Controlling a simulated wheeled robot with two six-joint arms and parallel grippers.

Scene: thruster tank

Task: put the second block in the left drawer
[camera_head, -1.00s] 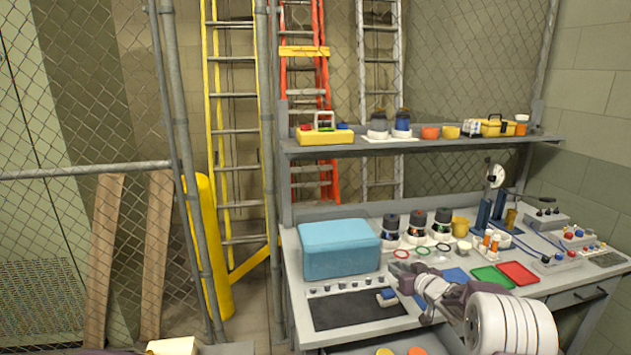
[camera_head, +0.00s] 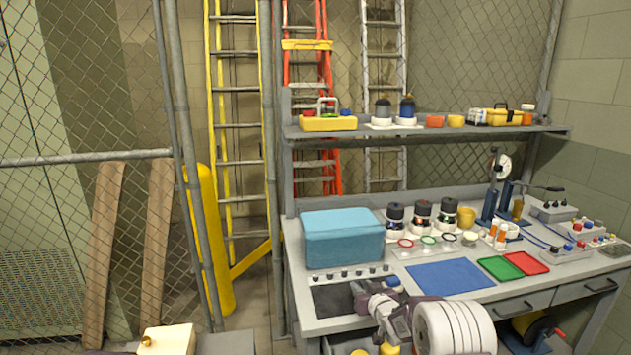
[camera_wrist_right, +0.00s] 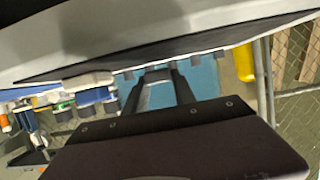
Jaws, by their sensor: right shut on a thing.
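My right gripper (camera_head: 362,294) reaches over the front of the workbench, above the black mat (camera_head: 330,299). In the right wrist view its two dark fingers (camera_wrist_right: 158,80) are closed in on a small grey thing at their tips. That thing is mostly hidden, and I cannot tell whether it is the second block. A blue and white piece (camera_head: 392,281) lies at the mat's right end, just behind the gripper. The left drawer (camera_head: 512,307), under the bench top, looks shut, with a dark bar handle. My left gripper is out of view.
A blue cooler box (camera_head: 342,240) stands behind the mat. A blue mat (camera_head: 450,275), a green tray (camera_head: 500,268) and a red tray (camera_head: 527,263) lie to the right. A second drawer (camera_head: 590,288) is farther right. A shelf (camera_head: 430,131) spans above the bench.

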